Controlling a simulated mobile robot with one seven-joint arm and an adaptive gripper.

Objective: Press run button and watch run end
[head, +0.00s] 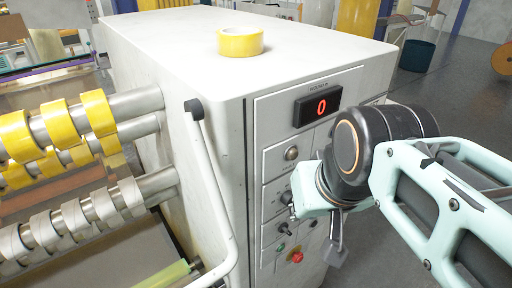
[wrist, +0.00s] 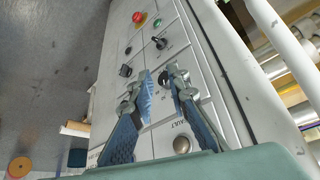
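A small green button (head: 281,247) sits low on the machine's front panel (head: 270,110), left of a red mushroom button (head: 297,257). The wrist view shows the green button (wrist: 157,22) and the red button (wrist: 139,17) beyond the fingertips. Lettering by the green button is too small to read. A display (head: 317,105) at the panel's top shows a red 0. My gripper (wrist: 155,78) is open and empty over the panel, with a gap between its blue fingers. In the head view my wrist hides much of the gripper and the panel's right side.
Black knobs (wrist: 159,43) (wrist: 125,70) and a round lamp (wrist: 182,145) are near my fingers. A yellow tape roll (head: 240,41) sits on the machine's top. A white bar handle (head: 212,185) and shafts of yellow rolls (head: 97,112) are at left.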

